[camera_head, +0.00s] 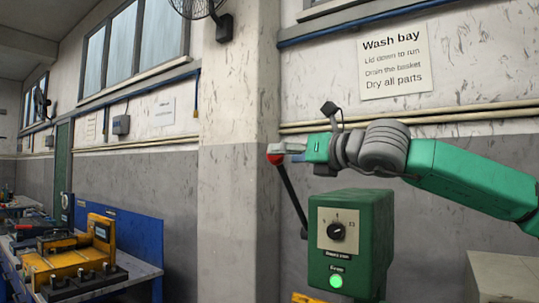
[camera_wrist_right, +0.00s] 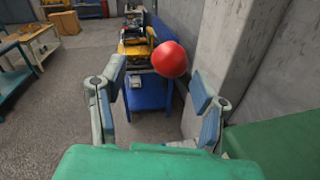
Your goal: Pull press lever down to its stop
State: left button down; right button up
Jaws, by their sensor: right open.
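The press lever (camera_head: 290,196) is a black rod with a red ball knob (camera_head: 275,159). It tilts up and to the left from beside the green press control box (camera_head: 378,245). My right gripper (camera_head: 284,148) comes in from the right and is at the knob, its fingers partly covering the knob's top. In the right wrist view the fingers (camera_wrist_right: 158,85) are spread, and the red knob (camera_wrist_right: 170,59) shows between them, nearer the right finger. I cannot tell whether a finger touches it. The rod is hidden in the wrist view. My left gripper is not in view.
The control box carries a dial (camera_head: 338,231) and a lit green button (camera_head: 336,281). A concrete pillar (camera_head: 238,200) stands behind, left of the lever. A bench with yellow equipment (camera_head: 70,265) is at the left. A grey box (camera_head: 503,277) stands at the lower right.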

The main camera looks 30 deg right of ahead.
aim_at(281, 156)
jog(key=w, duration=0.4)
jog(key=shift+d+f, duration=0.1)
jog(key=shift+d, duration=0.25)
jog(key=shift+w+d+f, duration=0.15)
jog(key=shift+w+d, duration=0.15)
jog(key=shift+w, duration=0.2)
jog(key=shift+w+a, duration=0.1)
jog(key=shift+a, duration=0.55)
jog(key=shift+a+r, duration=0.2)
jog(key=shift+a, duration=0.05)
jog(key=c, duration=1)
grip_shut()
jog(key=shift+w+d+f, duration=0.1)
jog(key=shift+d+f, duration=0.05)
